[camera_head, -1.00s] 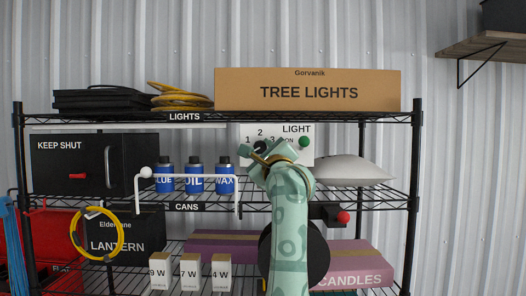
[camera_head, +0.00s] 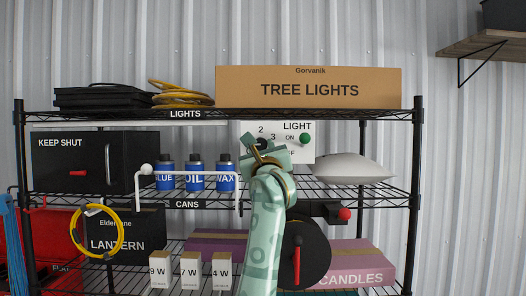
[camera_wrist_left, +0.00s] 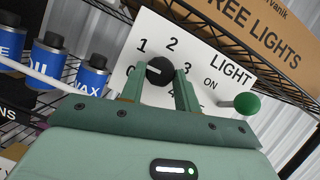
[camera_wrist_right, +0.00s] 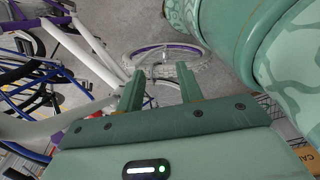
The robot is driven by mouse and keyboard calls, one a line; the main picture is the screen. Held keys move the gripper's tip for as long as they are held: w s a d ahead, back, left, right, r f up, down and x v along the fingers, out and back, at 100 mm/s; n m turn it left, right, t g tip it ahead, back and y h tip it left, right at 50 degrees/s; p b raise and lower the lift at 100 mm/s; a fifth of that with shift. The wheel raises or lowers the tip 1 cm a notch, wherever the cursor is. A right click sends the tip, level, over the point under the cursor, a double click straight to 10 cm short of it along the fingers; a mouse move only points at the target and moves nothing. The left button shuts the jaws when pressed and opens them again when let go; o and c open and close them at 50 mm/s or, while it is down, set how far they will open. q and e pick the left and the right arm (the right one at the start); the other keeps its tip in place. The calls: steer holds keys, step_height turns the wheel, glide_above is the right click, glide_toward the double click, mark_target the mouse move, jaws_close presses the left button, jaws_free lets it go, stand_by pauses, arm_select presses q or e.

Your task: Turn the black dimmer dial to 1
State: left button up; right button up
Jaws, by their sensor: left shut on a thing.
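The black dimmer dial (camera_wrist_left: 160,71) is on a white panel (camera_wrist_left: 215,70) with numbers around it and a green LIGHT knob (camera_wrist_left: 247,103) beside it. My left gripper (camera_wrist_left: 159,84) is shut on the dial, one finger on each side. A pale mark on the dial points left, roughly toward the 0; part of that numeral is hidden by a finger. In the head view the left gripper (camera_head: 262,150) is in front of the panel and hides the 1; the dial (camera_head: 262,143) shows just behind it. My right gripper (camera_wrist_right: 160,88) is open and empty.
Blue cans (camera_head: 195,176) stand behind a white rail (camera_head: 238,192) left of the panel. A pale domed object (camera_head: 350,170) lies to its right. The TREE LIGHTS box (camera_head: 308,89) sits on the shelf above. A bicycle wheel (camera_wrist_right: 165,60) shows beyond the right gripper.

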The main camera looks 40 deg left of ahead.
arm_select(q)
steer(key=m+t+h, duration=0.1)
steer(key=m, duration=0.1)
steer(key=m+t+h+p, duration=0.1)
steer(key=m, duration=0.2)
steer(key=shift+s+a, duration=0.1)
steer(key=shift+a, duration=0.1)
steer(key=shift+m+t+h, duration=0.5)
steer(key=shift+m+h, duration=0.3)
steer(key=shift+m, duration=1.2)
steer(key=shift+s+m+h, duration=0.1)
steer(key=shift+m+h, duration=0.2)
steer(key=o, duration=1)
